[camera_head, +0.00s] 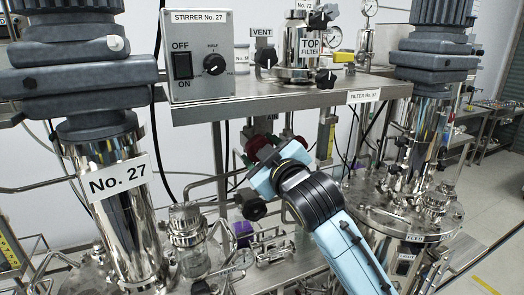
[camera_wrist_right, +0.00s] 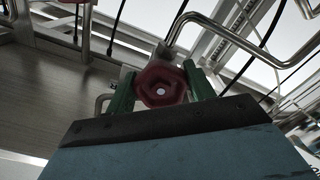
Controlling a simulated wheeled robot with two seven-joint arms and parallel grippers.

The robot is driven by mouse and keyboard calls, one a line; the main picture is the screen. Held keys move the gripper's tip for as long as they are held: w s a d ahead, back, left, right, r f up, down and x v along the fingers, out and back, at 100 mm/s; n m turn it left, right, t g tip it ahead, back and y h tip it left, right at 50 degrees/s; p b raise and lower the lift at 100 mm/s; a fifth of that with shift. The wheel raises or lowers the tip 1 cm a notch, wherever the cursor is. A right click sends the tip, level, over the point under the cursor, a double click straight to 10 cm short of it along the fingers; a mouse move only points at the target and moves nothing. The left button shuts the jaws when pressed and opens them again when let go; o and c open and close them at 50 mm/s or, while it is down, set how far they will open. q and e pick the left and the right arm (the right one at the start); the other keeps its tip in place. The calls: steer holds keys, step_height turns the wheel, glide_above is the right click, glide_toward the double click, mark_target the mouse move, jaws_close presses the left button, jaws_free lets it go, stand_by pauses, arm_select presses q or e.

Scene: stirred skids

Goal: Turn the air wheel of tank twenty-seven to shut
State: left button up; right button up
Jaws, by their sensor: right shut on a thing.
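Tank twenty-seven's column (camera_head: 128,215) stands at the left in the head view, with a white "No. 27" label (camera_head: 118,180). A dark red wheel (camera_head: 257,144) shows under the steel shelf, partly covered by my right gripper (camera_head: 255,160). In the right wrist view the same red, lobed wheel (camera_wrist_right: 161,87) has a pale centre and sits between my two green fingers, which are closed on its sides. Any label naming this wheel is mostly hidden behind the gripper. My left gripper is not in view.
The steel shelf (camera_head: 285,103) above my right gripper carries the stirrer box (camera_head: 200,55) and the top filter (camera_head: 309,45). A black knob (camera_head: 250,206) and glass vessel (camera_head: 189,240) are below and left. A second tank (camera_head: 410,225) stands at the right, near my right arm.

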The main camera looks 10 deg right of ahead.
steer(key=shift+m, duration=1.6)
steer(key=shift+a, duration=0.1)
steer(key=o, duration=1)
steer(key=shift+c, duration=0.2)
